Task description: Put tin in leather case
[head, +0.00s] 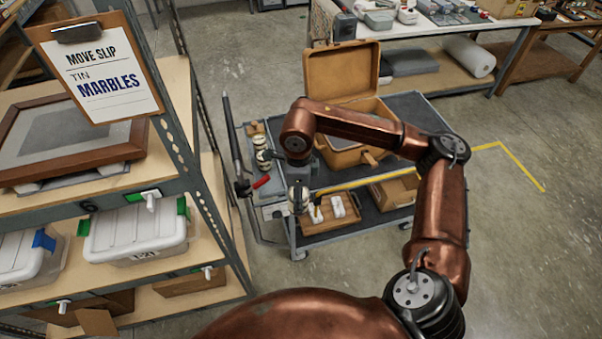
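The tan leather case (342,72) stands open on a grey cart, its lid raised at the back. My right arm crosses in front of the case and hides part of its inside. My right gripper (298,208) hangs down left of the case, over the cart's near left part. It is small and seen from above, so I cannot tell whether it is open or holds something. Small round cans (262,158) stand at the cart's left end; their labels are unreadable, so I cannot tell which is the tin. My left gripper is not in view.
A wooden tray (328,222) with white items sits at the cart's near side. A shelf rack with lidded bins (138,228) and a framed picture (72,138) stands left. A clipboard (98,72) reads "MOVE SLIP TIN MARBLES". Bare floor lies right of the cart.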

